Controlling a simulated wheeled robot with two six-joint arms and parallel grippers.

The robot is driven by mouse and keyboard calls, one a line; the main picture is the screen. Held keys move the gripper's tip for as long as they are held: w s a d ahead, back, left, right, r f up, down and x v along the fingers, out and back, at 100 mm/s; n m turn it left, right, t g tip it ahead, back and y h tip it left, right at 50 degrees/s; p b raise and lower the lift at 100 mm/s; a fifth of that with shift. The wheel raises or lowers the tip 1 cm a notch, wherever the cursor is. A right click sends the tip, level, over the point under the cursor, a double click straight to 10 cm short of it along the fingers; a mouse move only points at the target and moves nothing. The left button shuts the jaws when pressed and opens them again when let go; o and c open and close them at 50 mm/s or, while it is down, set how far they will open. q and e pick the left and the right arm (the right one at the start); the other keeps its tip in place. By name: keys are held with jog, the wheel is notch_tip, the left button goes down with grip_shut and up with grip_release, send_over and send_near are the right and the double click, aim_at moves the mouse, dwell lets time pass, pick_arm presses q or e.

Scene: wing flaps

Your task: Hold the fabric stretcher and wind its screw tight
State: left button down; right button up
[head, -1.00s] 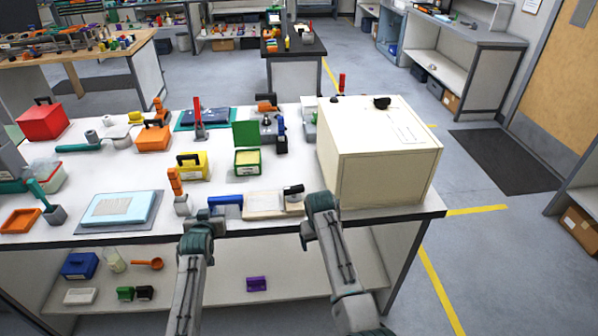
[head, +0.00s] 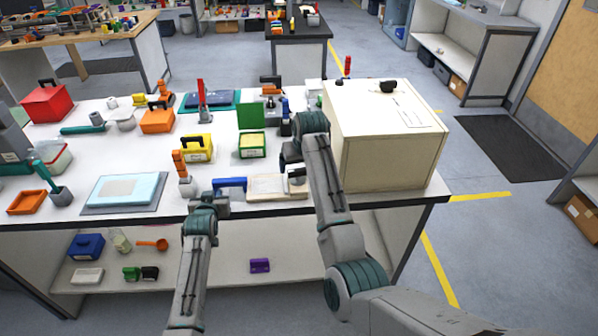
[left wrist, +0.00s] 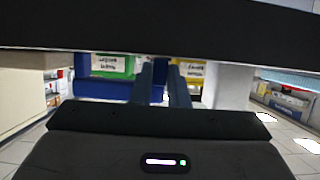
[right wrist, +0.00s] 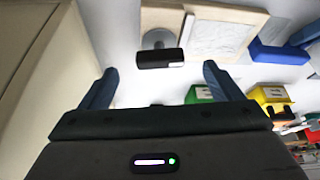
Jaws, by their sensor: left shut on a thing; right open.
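The fabric stretcher is a pale wooden board (head: 268,187) with a white cloth panel (right wrist: 215,38), lying near the table's front edge. A blue bar (head: 231,184) is at its left end in the head view. The screw at its right end has a grey round base and a black handle (right wrist: 160,58). My left gripper (head: 215,197) is shut on the blue bar; its fingers also show in the left wrist view (left wrist: 160,72). My right gripper (head: 290,153) is open and empty just behind the screw. In the right wrist view its fingers (right wrist: 157,77) are spread apart, clear of the handle.
A large cream box (head: 385,140) stands close to the right of my right arm. A green box (head: 252,146) and a yellow box (head: 197,149) stand behind the stretcher. An orange-handled tool (head: 181,170) stands at its left.

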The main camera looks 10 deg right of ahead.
aim_at(295, 172)
jog(key=x, duration=0.6)
jog(key=shift+f, duration=0.15)
jog(key=c, duration=1)
jog(key=shift+c, duration=0.2)
jog(key=m+h, duration=0.1)
jog(key=m, duration=0.3)
jog(key=m+h, duration=0.1)
jog(key=m, duration=0.1)
jog(key=shift+w+a+h, duration=0.1)
jog(key=shift+a+h, duration=0.2)
jog(key=shift+a, duration=0.05)
jog(key=m, duration=0.3)
jog(key=m+g+h, duration=0.1)
jog(key=m, duration=0.2)
jog(key=shift+w+a+g+h, duration=0.1)
jog(key=shift+g+h, duration=0.2)
